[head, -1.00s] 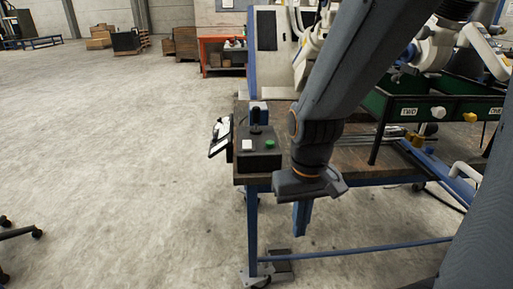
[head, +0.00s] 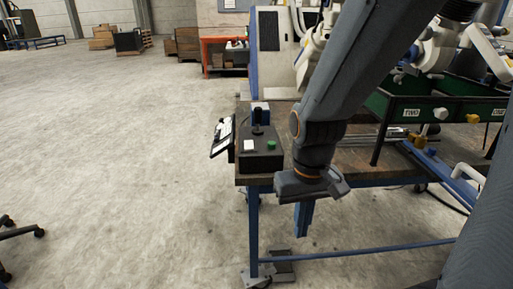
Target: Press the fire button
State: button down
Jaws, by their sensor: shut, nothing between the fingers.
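A dark control box (head: 261,160) sits at the left front corner of the workbench. On its top are a green button (head: 271,145), a white square button (head: 249,145) and a black joystick (head: 257,127). No label reading "fire" can be made out on any of them. My gripper (head: 304,204) points down just off the bench's front edge, to the right of the box and apart from it. Its fingers look shut, with nothing held.
The workbench (head: 360,160) has a blue frame. A tablet-like panel (head: 222,136) hangs at its left end. Green bins (head: 411,106) marked with labels stand at the right, with white machinery behind. Open concrete floor (head: 120,170) lies to the left.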

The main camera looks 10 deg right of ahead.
aim_at(271, 144)
jog(key=u, duration=0.05)
jog(key=k, duration=0.6)
jog(key=z, duration=0.6)
jog(key=i, duration=1.25)
jog(key=u, duration=0.35)
